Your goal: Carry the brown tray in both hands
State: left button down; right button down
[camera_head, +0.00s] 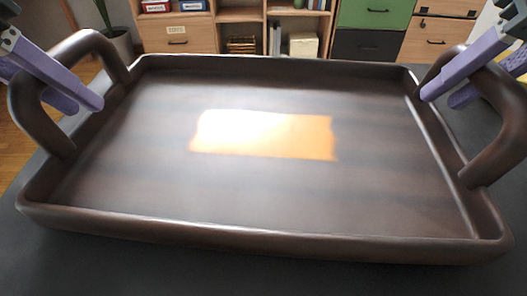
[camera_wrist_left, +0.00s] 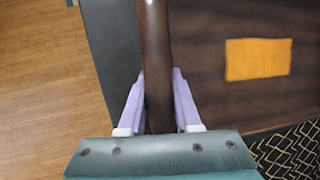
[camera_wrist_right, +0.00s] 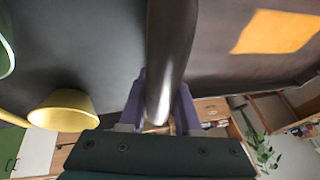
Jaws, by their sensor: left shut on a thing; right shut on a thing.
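The brown tray (camera_head: 300,215) fills most of the head view, with a looped handle at each short side. An orange patch (camera_head: 265,135) lies flat on its floor, partly washed out by glare. My left gripper (camera_head: 92,100) is shut on the left handle (camera_head: 38,120); in the left wrist view its purple fingers (camera_wrist_left: 158,95) sit on both sides of the handle bar. My right gripper (camera_head: 435,92) is shut on the right handle (camera_head: 505,135); in the right wrist view its fingers (camera_wrist_right: 162,95) flank that bar. The tray looks about level. Its underside is hidden.
A dark surface (camera_head: 150,265) shows under and around the tray; contact is hard to tell. Wooden shelves and cabinets (camera_head: 235,30) stand beyond. A potted plant (camera_head: 118,38) is at back left. A yellow lampshade-like object (camera_wrist_right: 65,108) shows in the right wrist view. Wooden floor (camera_wrist_left: 45,90) lies left.

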pick_arm(q)
jog(key=shift+f+b, duration=0.3)
jog(key=shift+f, duration=0.25)
pick_arm(e)
jog(key=shift+f, duration=0.5)
pick_arm(q)
jog(key=c, duration=1.1)
grip_release()
pick_arm(e)
jog(key=c, duration=1.1)
grip_release()
jog(key=shift+f, duration=0.1)
pick_arm(q)
jog(key=o, duration=0.5)
pick_arm(e)
jog(key=o, duration=0.5)
pick_arm(q)
jog(key=shift+r, duration=0.1)
pick_arm(e)
jog(key=shift+r, duration=0.2)
jog(key=shift+s+r, duration=0.1)
jog(key=shift+r, duration=0.25)
pick_arm(q)
jog(key=v, duration=1.2)
pick_arm(e)
jog(key=v, duration=1.1)
